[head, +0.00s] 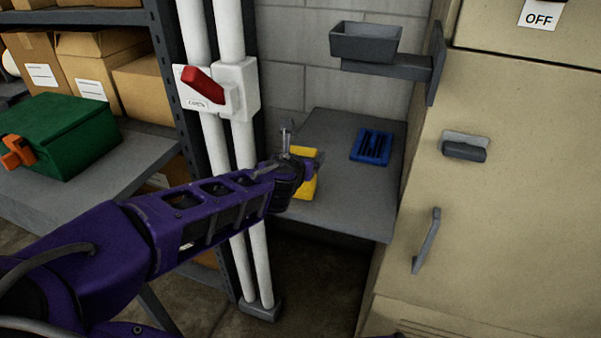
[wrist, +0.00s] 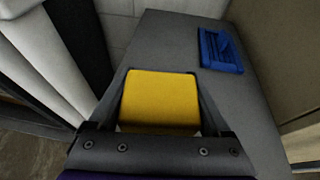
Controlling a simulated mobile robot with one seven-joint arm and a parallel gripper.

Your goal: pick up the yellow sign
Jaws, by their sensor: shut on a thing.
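The yellow sign (wrist: 160,99) is a plain yellow block-like piece between my gripper's two fingers in the wrist view. In the head view the yellow sign (head: 307,186) shows partly, behind my gripper (head: 300,172), over the grey table. My gripper (wrist: 163,90) is shut on the sign, with a finger along each side. Part of the sign is hidden by my wrist in the head view. I cannot tell whether it touches the table top.
White pipes with a red-handled switch (head: 204,85) stand close left. A beige cabinet (head: 500,190) bounds the right. A grey bin (head: 365,43) on a bracket hangs above. A green box (head: 62,133) sits far left.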

